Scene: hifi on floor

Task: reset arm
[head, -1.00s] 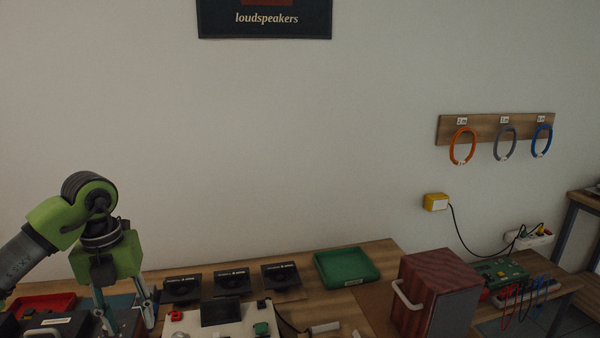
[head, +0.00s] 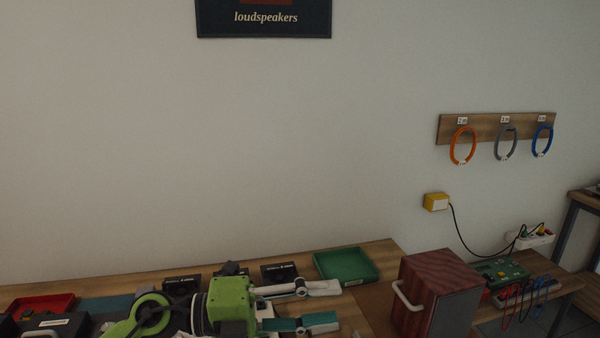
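My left gripper (head: 318,305) is low over the workbench (head: 380,250) in the head view, with its fingers pointing right. The fingers are apart and nothing shows between them, so it is open and empty. Its green body covers most of the white panel and part of the black units behind it. My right gripper is not in view.
A green tray (head: 346,265) lies just beyond the fingers. A wooden loudspeaker box (head: 436,292) with a white handle stands to their right. Black units (head: 279,273) and a red tray (head: 41,305) are on the bench. Cable loops (head: 463,145) hang on the wall.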

